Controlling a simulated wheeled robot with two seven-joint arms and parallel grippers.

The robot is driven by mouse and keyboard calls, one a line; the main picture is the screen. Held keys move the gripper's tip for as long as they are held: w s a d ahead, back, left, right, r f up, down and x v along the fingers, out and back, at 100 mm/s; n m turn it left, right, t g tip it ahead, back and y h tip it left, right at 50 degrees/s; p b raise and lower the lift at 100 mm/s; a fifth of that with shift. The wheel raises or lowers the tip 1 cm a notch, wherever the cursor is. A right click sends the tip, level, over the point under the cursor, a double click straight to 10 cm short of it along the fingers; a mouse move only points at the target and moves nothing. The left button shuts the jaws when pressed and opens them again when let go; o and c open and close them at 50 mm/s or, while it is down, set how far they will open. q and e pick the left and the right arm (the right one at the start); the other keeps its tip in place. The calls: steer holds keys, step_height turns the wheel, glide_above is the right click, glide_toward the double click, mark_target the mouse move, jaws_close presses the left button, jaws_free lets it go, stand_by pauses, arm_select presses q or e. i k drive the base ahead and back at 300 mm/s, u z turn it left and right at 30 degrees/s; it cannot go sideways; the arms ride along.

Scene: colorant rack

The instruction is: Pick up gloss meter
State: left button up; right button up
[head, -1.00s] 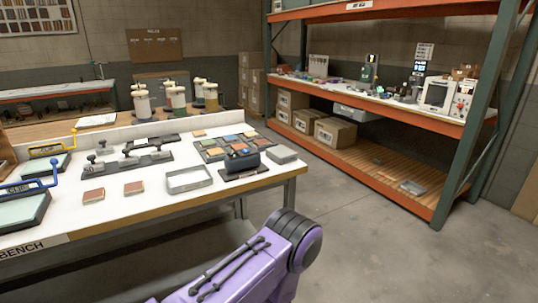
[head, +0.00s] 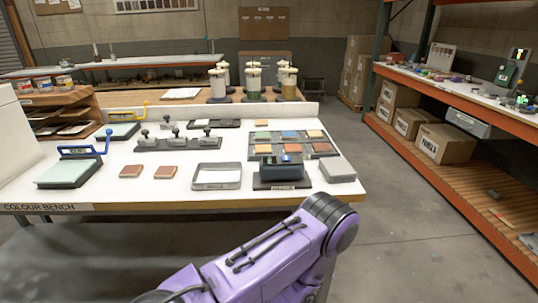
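A dark device with a blue patch on top, which looks like the gloss meter (head: 283,169), sits on a dark labelled base (head: 272,183) near the bench's front right part. It stands between an open grey tray (head: 218,187) and a grey block (head: 338,170). A board of coloured sample tiles (head: 260,139) lies just behind it. A purple link of my arm crosses the lower middle of the picture, in front of the bench. Neither gripper is in view.
The white colour bench (head: 180,190) also holds two reddish tiles, a black stand with knobs (head: 170,145) and two blue- and yellow-handled frames. The orange-edged shelf rack (head: 455,175) stands to the right. Bare floor (head: 385,220) lies between bench and rack.

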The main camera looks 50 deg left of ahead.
mark_target(271, 167)
steer(key=u, duration=0.75)
steer(key=i, duration=0.7)
steer(key=u, duration=0.85)
